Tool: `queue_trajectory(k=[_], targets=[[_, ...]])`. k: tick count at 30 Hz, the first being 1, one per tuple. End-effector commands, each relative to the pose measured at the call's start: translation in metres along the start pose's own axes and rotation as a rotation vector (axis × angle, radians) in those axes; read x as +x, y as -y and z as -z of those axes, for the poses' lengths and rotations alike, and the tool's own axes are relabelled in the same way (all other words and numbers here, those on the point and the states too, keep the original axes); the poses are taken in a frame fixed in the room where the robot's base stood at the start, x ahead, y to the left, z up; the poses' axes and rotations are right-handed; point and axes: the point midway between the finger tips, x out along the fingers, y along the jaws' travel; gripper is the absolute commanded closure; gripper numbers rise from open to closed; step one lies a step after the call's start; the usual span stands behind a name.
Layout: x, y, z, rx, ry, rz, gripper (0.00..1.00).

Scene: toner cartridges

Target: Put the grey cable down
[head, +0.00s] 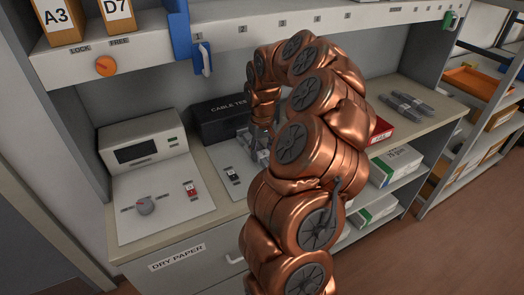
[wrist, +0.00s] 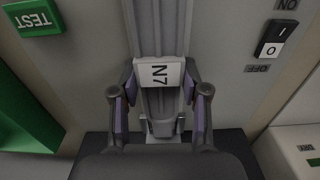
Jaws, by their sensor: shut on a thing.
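The grey cable (wrist: 171,40), with a white N7 label (wrist: 160,72), stands between the fingers of my gripper (wrist: 160,108) in the wrist view. In the head view my gripper (head: 262,138) is mostly hidden behind my arm, over the worktop near the black cable tester box (head: 221,118). The cable cannot be made out clearly there.
A green TEST button (wrist: 33,17) and an ON/OFF switch (wrist: 273,40) flank the cable. A grey device with a screen (head: 145,150) stands on the left of the worktop. Dark parts (head: 408,104) and a red box (head: 380,129) lie on the right. A shelf overhangs the back.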

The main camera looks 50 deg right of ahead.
Motion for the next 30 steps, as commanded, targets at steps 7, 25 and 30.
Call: queue_trajectory(k=[7, 25, 30], targets=[[0.003, 0.0, 0.0, 0.0, 0.0, 0.0, 0.43], [-0.003, 0.001, 0.0, -0.001, 0.0, 0.0, 0.3], [-0.019, 0.001, 0.001, -0.002, -0.003, -0.001, 0.3]])
